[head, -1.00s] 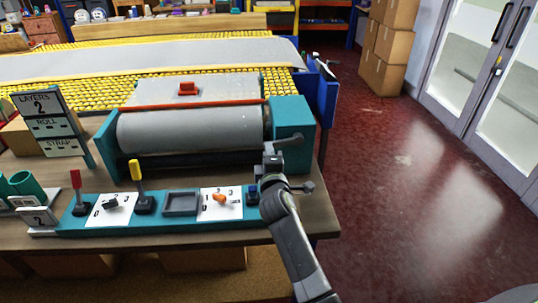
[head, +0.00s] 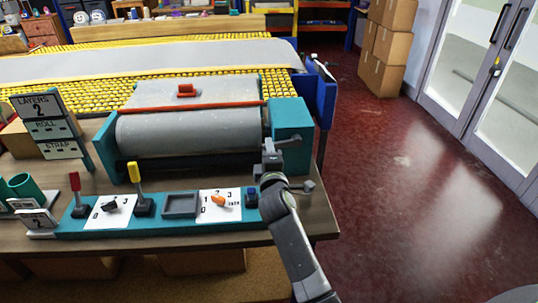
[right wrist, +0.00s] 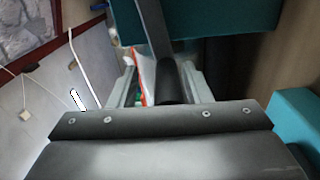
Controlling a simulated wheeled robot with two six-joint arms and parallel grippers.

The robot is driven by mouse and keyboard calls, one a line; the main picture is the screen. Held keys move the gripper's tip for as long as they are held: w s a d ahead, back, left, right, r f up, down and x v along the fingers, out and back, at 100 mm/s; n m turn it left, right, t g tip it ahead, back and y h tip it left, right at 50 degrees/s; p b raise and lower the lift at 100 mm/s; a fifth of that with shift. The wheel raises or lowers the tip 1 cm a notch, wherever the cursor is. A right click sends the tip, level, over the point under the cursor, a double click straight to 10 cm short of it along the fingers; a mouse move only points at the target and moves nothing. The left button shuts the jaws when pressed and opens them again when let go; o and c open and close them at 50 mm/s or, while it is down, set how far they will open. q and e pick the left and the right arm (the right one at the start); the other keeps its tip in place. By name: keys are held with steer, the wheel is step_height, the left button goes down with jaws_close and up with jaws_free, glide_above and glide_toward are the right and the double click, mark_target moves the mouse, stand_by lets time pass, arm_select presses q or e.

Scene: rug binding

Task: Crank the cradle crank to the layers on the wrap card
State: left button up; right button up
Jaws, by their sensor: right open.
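The wrap card (head: 42,120) stands at the left in the head view and reads "LAYERS 2", with dashes under it for roll and strap. The cradle holds a grey roll (head: 190,133) between teal ends. The cradle crank (head: 290,139) sticks out at the teal right end box (head: 293,117). My right gripper (head: 271,150) is at the crank, in front of that box. In the right wrist view its fingers (right wrist: 160,80) are apart, with a dark bar of the crank (right wrist: 168,82) between them. Contact cannot be told. My left gripper is not in view.
A teal control panel (head: 160,228) with red and yellow levers, a tray and an orange knob (head: 221,200) runs along the table's front edge. Red floor to the right is clear; boxes (head: 388,45) are stacked behind.

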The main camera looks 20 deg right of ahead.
steer(key=r+p, duration=0.1)
steer(key=r, duration=0.8)
steer(key=shift+d, duration=0.2)
steer(key=shift+a+r, duration=0.25)
steer(key=shift+r, duration=0.1)
steer(key=shift+d, duration=0.1)
steer(key=shift+c, duration=0.4)
